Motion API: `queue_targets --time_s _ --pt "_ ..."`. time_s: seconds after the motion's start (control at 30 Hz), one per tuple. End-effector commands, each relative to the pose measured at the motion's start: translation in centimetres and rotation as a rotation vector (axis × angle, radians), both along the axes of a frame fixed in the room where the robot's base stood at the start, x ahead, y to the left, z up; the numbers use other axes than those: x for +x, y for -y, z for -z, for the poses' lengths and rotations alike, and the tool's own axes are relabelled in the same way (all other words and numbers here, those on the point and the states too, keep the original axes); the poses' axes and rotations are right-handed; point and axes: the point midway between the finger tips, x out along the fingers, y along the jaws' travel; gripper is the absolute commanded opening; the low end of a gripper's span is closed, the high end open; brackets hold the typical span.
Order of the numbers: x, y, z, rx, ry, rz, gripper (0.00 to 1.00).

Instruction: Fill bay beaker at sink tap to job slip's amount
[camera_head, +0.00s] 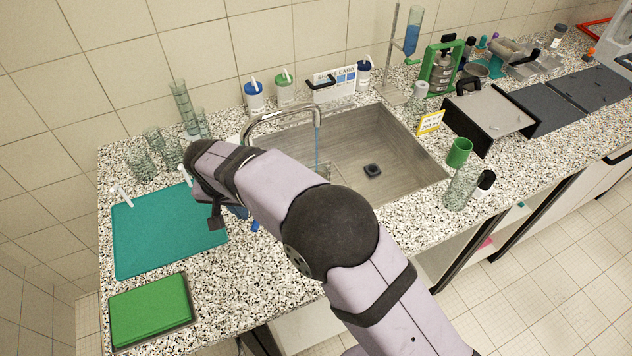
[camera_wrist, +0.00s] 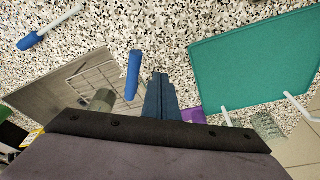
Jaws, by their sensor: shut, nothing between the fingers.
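The sink tap (camera_head: 283,115) arches over the steel sink (camera_head: 400,150), with a thin blue stream (camera_head: 317,148) falling from its spout. A clear glass shape (camera_head: 323,171) shows under the stream, partly hidden by my arm. I cannot tell its water level or whether it is the bay beaker. A yellow-edged slip (camera_head: 430,122) stands at the sink's right rim; its print is too small to read surely. My gripper (camera_wrist: 160,85) is shut and empty, beside a blue bar (camera_wrist: 133,75). In the head view, it (camera_head: 237,211) is mostly hidden behind my arm, left of the sink.
A teal mat (camera_head: 150,240) and a green pad (camera_head: 150,310) lie at left. Several glass vessels (camera_head: 140,160) stand behind the mat. A clear vessel (camera_head: 460,188) and green cup (camera_head: 459,152) stand right of the sink. A blue-ended brush (camera_wrist: 45,28) lies on the counter.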

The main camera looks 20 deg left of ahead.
Motion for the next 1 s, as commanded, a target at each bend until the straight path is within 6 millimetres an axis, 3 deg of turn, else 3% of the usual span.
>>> queue_targets --time_s 1.0 --pt "0.3 1.9 0.1 0.000 0.000 0.001 0.00"
